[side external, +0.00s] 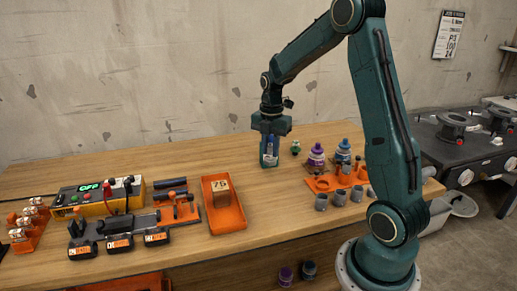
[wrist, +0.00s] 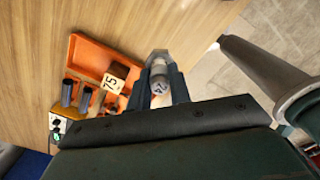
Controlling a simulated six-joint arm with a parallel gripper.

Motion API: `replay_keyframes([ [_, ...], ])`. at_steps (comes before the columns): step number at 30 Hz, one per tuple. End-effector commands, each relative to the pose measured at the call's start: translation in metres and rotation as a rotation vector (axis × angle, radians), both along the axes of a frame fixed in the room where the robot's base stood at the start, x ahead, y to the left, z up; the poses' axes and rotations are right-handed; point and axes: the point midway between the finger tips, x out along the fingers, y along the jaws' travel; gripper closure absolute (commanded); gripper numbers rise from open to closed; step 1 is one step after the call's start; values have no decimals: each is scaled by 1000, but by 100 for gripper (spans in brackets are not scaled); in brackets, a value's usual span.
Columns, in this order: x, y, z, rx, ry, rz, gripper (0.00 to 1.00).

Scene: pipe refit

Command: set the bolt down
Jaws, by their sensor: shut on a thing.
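My gripper (side external: 269,157) points straight down over the back middle of the wooden table, close to the tabletop. I cannot tell whether the bolt touches the table (side external: 170,168).
An orange tray (side external: 242,221) with a brown block (side external: 221,193) marked 75 lies front left of my gripper. A small green item (side external: 295,147) is close by.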

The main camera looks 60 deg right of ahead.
Motion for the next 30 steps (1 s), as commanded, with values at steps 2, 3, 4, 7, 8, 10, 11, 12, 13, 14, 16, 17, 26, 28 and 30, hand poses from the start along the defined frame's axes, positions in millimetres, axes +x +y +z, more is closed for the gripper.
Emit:
replay_keyframes([
  [2,-1,0,-16,3,5,-1,100],
  [3,-1,0,-23,2,3,-1,100],
  [4,-1,0,-29,2,4,-1,100],
  [7,-1,0,-48,3,4,-1,100],
  [8,-1,0,-54,2,4,-1,100],
  [10,0,0,-67,2,3,-1,100],
  [11,-1,0,-73,3,4,-1,100],
  [12,-1,0,-81,2,4,-1,100],
  [13,-1,0,-86,3,4,-1,100],
  [14,-1,0,-91,2,3,-1,100],
  [16,0,0,-102,2,2,-1,100],
  [17,-1,0,-106,2,2,-1,100],
  [26,0,0,-121,-1,-1,-1,100],
  [28,0,0,-122,-1,-1,-1,100],
  [30,0,0,-123,0,-1,-1,100],
])
